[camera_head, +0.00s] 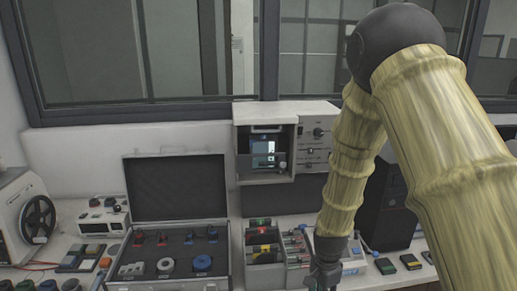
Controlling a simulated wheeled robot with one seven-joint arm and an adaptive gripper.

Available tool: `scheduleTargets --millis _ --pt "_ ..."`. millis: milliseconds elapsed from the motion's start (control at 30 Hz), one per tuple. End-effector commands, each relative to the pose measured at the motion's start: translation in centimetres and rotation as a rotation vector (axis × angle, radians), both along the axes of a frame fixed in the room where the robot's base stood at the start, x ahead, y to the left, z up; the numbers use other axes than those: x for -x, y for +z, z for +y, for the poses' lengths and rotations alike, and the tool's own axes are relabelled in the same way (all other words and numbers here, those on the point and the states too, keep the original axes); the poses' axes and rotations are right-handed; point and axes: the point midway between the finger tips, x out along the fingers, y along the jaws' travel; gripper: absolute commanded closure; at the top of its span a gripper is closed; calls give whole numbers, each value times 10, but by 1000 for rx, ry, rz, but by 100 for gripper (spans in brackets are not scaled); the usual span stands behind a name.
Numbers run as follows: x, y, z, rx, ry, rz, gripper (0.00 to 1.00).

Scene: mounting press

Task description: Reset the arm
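My gripper (325,268) is at the bottom of the head view, right of centre, hanging down at the end of my arm. It is dark and small, and its fingertips run to the lower edge of the picture. I cannot tell whether it is open or shut, or whether it holds anything. My arm, in a yellowish sleeve, comes from the right side, bends at a dark joint near the top and slopes down over the bench. It hides part of the bench and the wall behind it.
An open case (177,217) with knobs and rings stands left of the gripper. Colourful bins (263,243) stand close to its left. A press-like box (265,147) is on the wall side. A black tower (384,205) and small devices (385,266) are to the right.

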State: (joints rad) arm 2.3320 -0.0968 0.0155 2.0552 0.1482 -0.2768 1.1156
Motion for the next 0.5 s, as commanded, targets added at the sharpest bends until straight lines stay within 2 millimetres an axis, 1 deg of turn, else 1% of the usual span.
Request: scheduleTargets --millis 33,67,100,167,200,267,300,367,400,467,500 --pt "13 -25 -3 1 38 11 63" --pt "20 -37 -5 2 67 11 63" --pt "31 -56 -8 3 111 14 63" --pt "49 -84 -13 6 184 16 63" --pt "62 -101 -16 6 233 18 63" --pt "82 -126 -20 8 307 19 63" --pt "95 -142 -22 7 357 18 63" --pt "116 -165 -25 8 433 21 63" --pt "131 -179 -27 7 481 22 63" --pt "153 -199 -30 6 555 23 63" --pt "168 -212 -32 5 605 23 63"
